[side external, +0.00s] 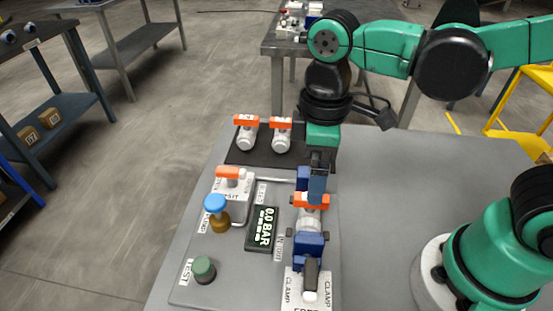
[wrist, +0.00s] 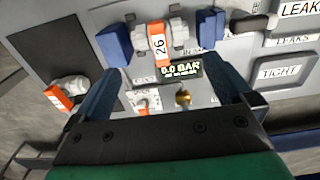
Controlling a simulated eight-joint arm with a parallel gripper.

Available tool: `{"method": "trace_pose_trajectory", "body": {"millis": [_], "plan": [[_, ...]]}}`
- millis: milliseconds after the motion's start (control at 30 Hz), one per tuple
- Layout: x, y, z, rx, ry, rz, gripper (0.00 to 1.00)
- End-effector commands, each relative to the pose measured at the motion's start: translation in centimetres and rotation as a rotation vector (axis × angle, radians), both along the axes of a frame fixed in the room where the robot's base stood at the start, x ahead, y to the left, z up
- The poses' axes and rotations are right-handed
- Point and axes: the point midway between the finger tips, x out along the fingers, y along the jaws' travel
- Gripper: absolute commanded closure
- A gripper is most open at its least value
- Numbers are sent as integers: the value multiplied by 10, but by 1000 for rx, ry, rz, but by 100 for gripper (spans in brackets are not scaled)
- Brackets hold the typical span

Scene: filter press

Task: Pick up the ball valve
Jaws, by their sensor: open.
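Several white ball valves with orange handles are in view. One valve (side external: 309,220), under my gripper (side external: 311,187), sits at the clamp beside a blue jaw block. In the wrist view this valve (wrist: 160,42) has an orange handle marked 26 and lies between two blue blocks. My gripper (wrist: 161,66) is open, its fingers pointing down around the handle's sides; I cannot tell whether they touch it. Two more valves (side external: 246,138) (side external: 281,138) stand on a black mat (side external: 262,158). Another orange-handled valve (side external: 232,182) stands on a white labelled block at the panel's left.
A grey panel carries a pressure display (side external: 262,228) reading 0.0 BAR, a blue-topped brass knob (side external: 216,210) and a green button (side external: 203,269). A clamp lever (side external: 310,275) stands in front of the blue block. The grey table right of the panel is clear.

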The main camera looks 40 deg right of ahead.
Motion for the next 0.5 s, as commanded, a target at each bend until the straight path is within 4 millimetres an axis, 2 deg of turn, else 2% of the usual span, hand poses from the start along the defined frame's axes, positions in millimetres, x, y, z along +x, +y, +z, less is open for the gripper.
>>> {"method": "trace_pose_trajectory", "body": {"millis": [67,167,267,500], "plan": [[0,0,0,1,1,-18,0],[1,0,-3,6,9,-136,0],[2,-1,-9,16,27,-392,0],[3,-3,-26,17,95,-1159,0]]}}
